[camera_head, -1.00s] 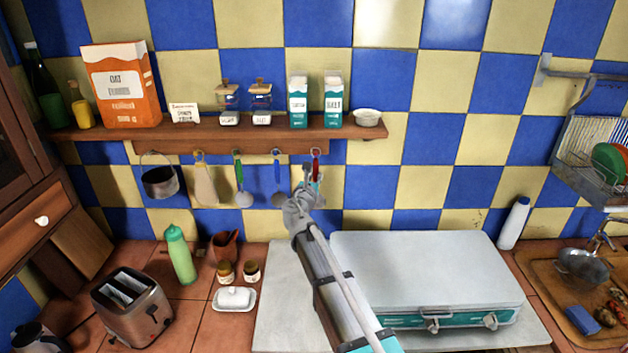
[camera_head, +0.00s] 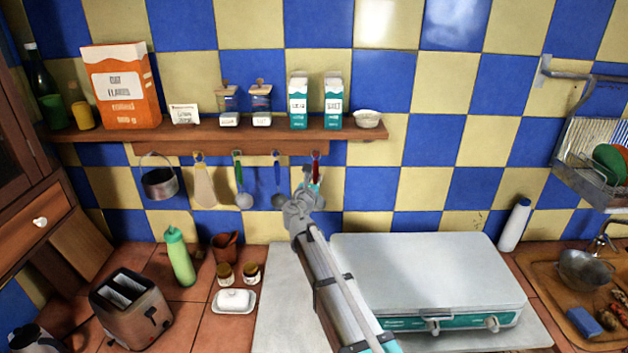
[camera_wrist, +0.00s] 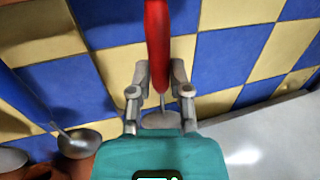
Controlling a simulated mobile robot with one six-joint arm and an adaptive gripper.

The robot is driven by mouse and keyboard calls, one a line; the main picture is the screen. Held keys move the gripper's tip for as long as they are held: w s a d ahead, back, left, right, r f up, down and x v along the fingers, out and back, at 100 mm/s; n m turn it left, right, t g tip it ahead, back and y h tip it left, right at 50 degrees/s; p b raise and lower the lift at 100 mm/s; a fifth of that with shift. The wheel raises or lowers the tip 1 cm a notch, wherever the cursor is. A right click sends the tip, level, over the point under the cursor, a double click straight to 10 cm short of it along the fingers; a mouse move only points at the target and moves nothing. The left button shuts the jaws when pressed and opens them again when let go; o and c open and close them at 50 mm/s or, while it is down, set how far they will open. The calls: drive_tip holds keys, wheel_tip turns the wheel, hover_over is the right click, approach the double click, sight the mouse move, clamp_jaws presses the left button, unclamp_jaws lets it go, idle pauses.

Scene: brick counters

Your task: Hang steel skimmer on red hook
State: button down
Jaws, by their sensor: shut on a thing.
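The steel skimmer has a red handle (camera_head: 316,173) and hangs handle-up below the right end of the rail under the shelf. In the wrist view the red handle (camera_wrist: 157,45) runs down between the fingers of my gripper (camera_wrist: 157,82), which is shut on it. The skimmer's round steel head shows below the fingers in that view. In the head view my gripper (camera_head: 311,190) is at the lower part of the handle and covers the head. The handle's top is close to the rail. The red hook is not clearly distinguishable, and I cannot tell whether the handle is on it.
A blue-handled ladle (camera_head: 277,175) hangs just left, with a green-handled utensil (camera_head: 239,175), a spatula (camera_head: 203,188) and a pot (camera_head: 160,183) further left. The shelf (camera_head: 220,132) above carries boxes and jars. A closed white-lidded stove (camera_head: 425,270) lies below right.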

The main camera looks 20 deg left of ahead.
drive_tip(key=c, duration=0.5)
unclamp_jaws()
drive_tip(key=s, duration=0.7)
drive_tip(key=shift+s+d, duration=0.2)
drive_tip(key=shift+s, duration=0.05)
